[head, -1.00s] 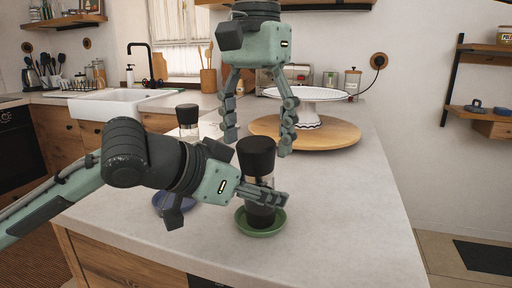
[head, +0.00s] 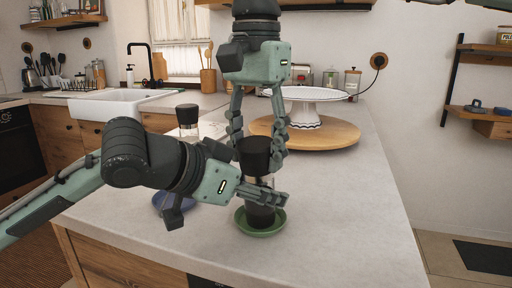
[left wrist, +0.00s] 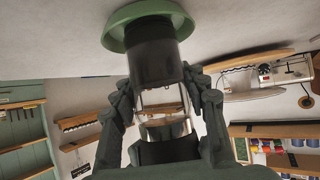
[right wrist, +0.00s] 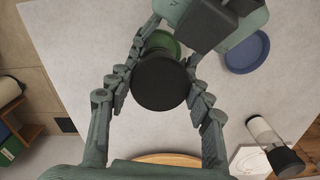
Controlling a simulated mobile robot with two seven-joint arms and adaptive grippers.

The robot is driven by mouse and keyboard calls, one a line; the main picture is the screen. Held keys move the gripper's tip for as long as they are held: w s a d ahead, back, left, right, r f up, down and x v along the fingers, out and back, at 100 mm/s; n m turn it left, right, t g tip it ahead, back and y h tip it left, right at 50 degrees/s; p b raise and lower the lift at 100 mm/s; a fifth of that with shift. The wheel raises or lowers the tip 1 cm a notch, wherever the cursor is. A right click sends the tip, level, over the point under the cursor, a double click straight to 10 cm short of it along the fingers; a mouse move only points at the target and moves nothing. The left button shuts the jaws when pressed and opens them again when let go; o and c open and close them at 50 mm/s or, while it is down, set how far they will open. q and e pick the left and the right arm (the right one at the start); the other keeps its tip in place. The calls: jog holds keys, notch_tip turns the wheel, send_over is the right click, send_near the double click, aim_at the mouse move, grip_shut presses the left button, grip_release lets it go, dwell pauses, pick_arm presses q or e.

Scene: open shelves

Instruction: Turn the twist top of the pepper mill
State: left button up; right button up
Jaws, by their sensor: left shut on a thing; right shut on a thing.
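The pepper mill (head: 260,215) stands upright on a green saucer (head: 240,222) at the near part of the counter. It has a black twist top (head: 255,152), a clear middle and a dark base. My left gripper (head: 262,192) is shut around the mill's body from the left; the left wrist view shows the dark base (left wrist: 155,62) beyond the fingers. My right gripper (head: 258,142) points down from above, its fingers shut on the sides of the twist top. In the right wrist view the round top (right wrist: 160,82) sits between the fingers.
A second mill (head: 188,116) stands behind my left arm, and a blue saucer (right wrist: 248,52) lies nearby. A round wooden board (head: 345,134) with a white cake stand (head: 305,94) is behind. The counter (head: 350,215) is clear at the right.

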jog(key=shift+m, duration=0.4)
jog(key=m, duration=0.6)
jog(key=shift+m+t, duration=0.3)
jog(key=m, duration=0.4)
jog(key=shift+m+t, duration=0.3)
jog(key=shift+m, duration=1.6)
jog(key=shift+m, duration=0.3)
jog(key=o, duration=1.2)
